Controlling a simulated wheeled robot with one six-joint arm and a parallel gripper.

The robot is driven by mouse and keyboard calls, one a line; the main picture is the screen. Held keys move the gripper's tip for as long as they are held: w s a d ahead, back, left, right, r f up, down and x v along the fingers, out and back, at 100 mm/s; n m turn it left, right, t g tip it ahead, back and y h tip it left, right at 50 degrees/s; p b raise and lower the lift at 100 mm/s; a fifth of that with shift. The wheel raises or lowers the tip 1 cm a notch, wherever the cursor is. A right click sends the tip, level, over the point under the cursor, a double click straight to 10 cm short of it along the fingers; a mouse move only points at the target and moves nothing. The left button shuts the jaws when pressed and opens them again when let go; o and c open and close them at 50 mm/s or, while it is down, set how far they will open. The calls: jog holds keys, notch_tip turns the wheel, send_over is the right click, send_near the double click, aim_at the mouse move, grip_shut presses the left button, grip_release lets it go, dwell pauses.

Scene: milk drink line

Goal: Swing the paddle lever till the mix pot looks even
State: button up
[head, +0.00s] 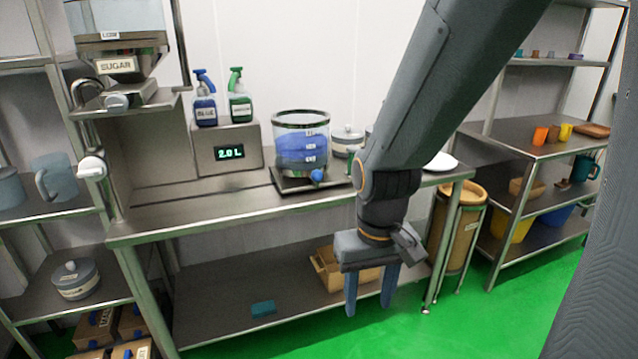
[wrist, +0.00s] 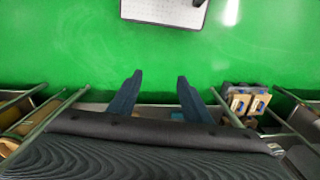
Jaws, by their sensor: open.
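My gripper (head: 369,303) hangs in front of the steel counter, below its top, with its two fingers pointing down. It is open and empty; the gap between the fingers (wrist: 157,98) also shows in the wrist view. A clear round vessel (head: 302,141) with blue contents and marked levels stands on the counter, on a dark base with a blue knob (head: 317,176). I cannot tell whether it is the mix pot. No paddle lever can be made out; my arm hides part of the counter right of the vessel.
The steel counter (head: 215,207) carries a display box (head: 228,153) reading 2.0 L, with blue and green spray bottles on top. A sugar hopper (head: 117,62) is at left. A tan drum (head: 460,232) stands right of the counter. Shelves flank both sides. Green floor (head: 400,338) is open in front.

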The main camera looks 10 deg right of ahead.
jog(key=w+f+m+t+p, duration=0.2)
jog(key=w+t, duration=0.6)
jog(key=w, duration=1.5)
jog(key=t+h+p, duration=0.1)
jog(key=t+p, duration=0.3)
jog(key=t, duration=0.4)
send_near(318, 180)
jog(key=w+f, duration=0.3)
jog(key=w, duration=0.1)
jog(key=shift+d+r+m+t, duration=0.1)
jog(key=shift+r+m+t, duration=0.4)
jog(key=shift+r+t, duration=0.35)
jog(key=shift+w+d+p, duration=0.15)
jog(key=shift+w+p, duration=0.35)
jog(key=shift+w, duration=1.45)
jog(key=shift+w+d+p, duration=0.15)
jog(key=shift+w+p, duration=0.35)
jog(key=shift+w, duration=1.45)
grip_shut()
